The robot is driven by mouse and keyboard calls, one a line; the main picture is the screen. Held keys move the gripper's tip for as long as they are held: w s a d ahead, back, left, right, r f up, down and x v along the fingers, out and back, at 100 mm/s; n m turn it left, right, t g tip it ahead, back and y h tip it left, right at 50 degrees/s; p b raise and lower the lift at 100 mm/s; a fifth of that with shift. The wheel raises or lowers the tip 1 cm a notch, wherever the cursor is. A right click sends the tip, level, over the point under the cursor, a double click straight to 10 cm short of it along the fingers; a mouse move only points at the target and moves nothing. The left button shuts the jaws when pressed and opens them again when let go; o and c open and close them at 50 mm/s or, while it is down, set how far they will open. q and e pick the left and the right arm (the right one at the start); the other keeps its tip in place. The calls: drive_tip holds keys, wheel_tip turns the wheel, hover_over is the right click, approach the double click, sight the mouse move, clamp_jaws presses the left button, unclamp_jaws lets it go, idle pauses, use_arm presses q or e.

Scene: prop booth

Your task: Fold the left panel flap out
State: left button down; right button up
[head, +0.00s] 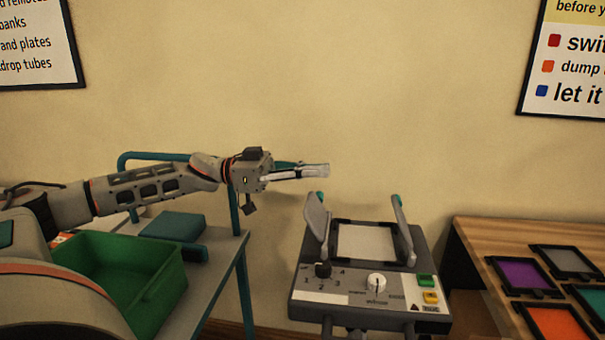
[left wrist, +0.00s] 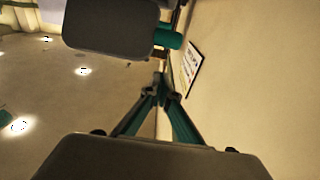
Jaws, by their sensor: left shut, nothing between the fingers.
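The left panel flap (head: 316,217) is a grey plate with a teal tip. It stands raised at the left side of the panel's pale screen (head: 366,242). My left gripper (head: 326,171) is shut and empty, a little above the flap in the head view, with a visible gap between them. In the left wrist view the fingertips (left wrist: 160,82) meet. A grey plate with a teal end (left wrist: 110,28), which looks like a flap, is close by them at the top. My right gripper is in neither view.
The right flap (head: 402,230) stands raised. The panel front has knobs and coloured buttons. A green bin (head: 125,275) sits on the left cart with a teal rail. A wooden table (head: 500,235) with coloured plates is at the right. The wall is behind.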

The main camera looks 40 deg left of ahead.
use_arm(q)
drive_tip(key=shift+s+a+f, duration=0.1)
drive_tip(key=shift+a+f, duration=0.05)
drive_tip(key=shift+f, duration=0.45)
drive_tip(key=shift+s+a+f, duration=0.1)
drive_tip(key=shift+a+f, duration=0.05)
drive_tip(key=shift+f, duration=0.45)
drive_tip(key=shift+s+a+f, duration=0.1)
drive_tip(key=shift+a+f, duration=0.1)
drive_tip(key=shift+f, duration=0.55)
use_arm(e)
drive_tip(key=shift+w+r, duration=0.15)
